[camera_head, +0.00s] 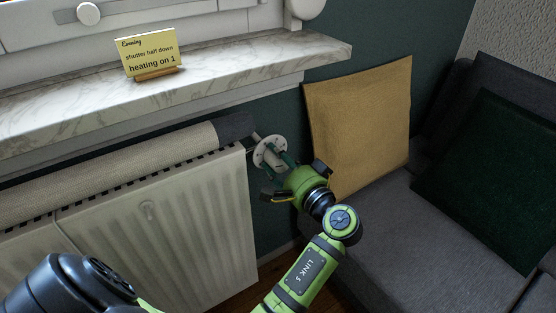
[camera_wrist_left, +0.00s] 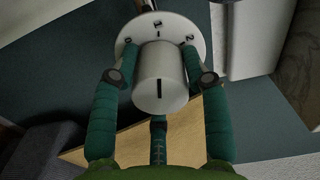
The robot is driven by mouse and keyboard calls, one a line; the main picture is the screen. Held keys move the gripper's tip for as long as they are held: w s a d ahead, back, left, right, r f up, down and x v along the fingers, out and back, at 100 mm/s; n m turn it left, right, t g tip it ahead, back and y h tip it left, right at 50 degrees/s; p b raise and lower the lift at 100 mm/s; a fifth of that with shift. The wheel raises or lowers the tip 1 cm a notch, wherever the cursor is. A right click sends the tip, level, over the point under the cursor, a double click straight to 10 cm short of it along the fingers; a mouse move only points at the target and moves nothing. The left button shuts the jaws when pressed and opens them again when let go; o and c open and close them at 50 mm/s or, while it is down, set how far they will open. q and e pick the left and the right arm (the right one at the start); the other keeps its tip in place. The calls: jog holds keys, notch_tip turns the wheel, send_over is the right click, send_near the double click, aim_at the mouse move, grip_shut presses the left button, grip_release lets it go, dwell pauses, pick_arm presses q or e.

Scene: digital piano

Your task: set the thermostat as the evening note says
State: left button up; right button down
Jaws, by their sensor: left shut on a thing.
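The thermostat (camera_head: 270,151) is a white round dial and knob at the radiator's right end. In the left wrist view its dial disc (camera_wrist_left: 195,35) shows 0, 1 and 2, with the 1 at the top middle. The white knob (camera_wrist_left: 160,75) has a short black mark, roughly in line with the 1. My left gripper (camera_head: 275,163) is shut on the knob, with green fingers (camera_wrist_left: 158,85) on both sides of it. The yellow evening note (camera_head: 150,53) on the sill reads "shutter half down, heating on 1". My right gripper is not in view.
The white radiator (camera_head: 150,220) has a beige rolled cloth (camera_head: 110,165) on top. The marble sill (camera_head: 240,60) juts out above it. A tan cushion (camera_head: 360,115) stands close right of the thermostat, on a grey sofa (camera_head: 400,240) with a dark green cushion (camera_head: 495,170).

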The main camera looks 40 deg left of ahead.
pick_arm(q)
jog(key=o, duration=0.8)
jog(key=shift+w+d+r, duration=0.1)
jog(key=shift+w, duration=0.1)
jog(key=o, duration=0.3)
jog(key=shift+o, duration=0.2)
